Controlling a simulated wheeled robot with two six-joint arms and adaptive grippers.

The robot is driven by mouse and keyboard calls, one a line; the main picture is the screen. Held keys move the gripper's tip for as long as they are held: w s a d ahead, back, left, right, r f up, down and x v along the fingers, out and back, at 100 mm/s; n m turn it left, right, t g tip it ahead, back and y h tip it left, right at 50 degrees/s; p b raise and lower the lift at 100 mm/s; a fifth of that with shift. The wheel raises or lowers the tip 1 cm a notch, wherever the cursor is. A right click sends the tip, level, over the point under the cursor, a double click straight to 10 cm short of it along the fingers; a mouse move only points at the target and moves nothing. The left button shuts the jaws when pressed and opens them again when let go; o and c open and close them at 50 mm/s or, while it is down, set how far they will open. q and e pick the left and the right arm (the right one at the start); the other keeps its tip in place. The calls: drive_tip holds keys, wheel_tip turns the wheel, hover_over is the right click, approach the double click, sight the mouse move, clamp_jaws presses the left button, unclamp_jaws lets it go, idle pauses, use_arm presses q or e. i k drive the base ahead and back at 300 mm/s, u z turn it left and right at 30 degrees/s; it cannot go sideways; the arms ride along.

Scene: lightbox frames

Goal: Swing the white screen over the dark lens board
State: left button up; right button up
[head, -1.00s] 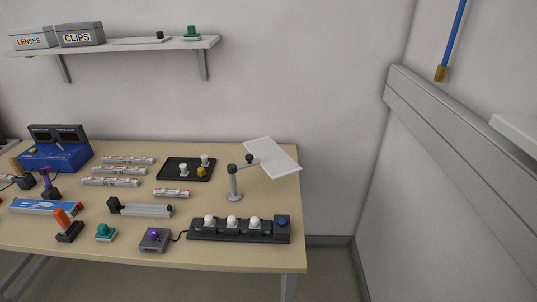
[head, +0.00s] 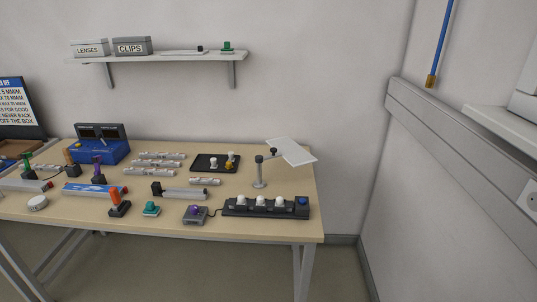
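The white screen (head: 292,151) is a flat, tilted panel on a jointed arm. It is carried by a grey post (head: 260,172) near the table's right end. The screen points to the back right and hangs over the table's far right edge. A long dark board (head: 230,209) with a row of white domes and a blue button lies in front of the post. A black tray (head: 199,168) with white and yellow pieces lies left of the post. I cannot tell for certain which is the lens board. The screen is over neither. Neither gripper is in view.
A purple-knobbed grey box (head: 195,215) is cabled to the long board. Several tubes, a blue instrument box (head: 103,151) and upright-handled tools fill the left of the wooden table (head: 262,230). A wall shelf (head: 165,58) hangs above. Floor at the right is clear.

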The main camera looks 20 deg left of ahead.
sight(296, 156)
drive_tip(key=z, duration=0.45)
drive_tip(key=i, duration=0.5)
drive_tip(key=z, duration=0.25)
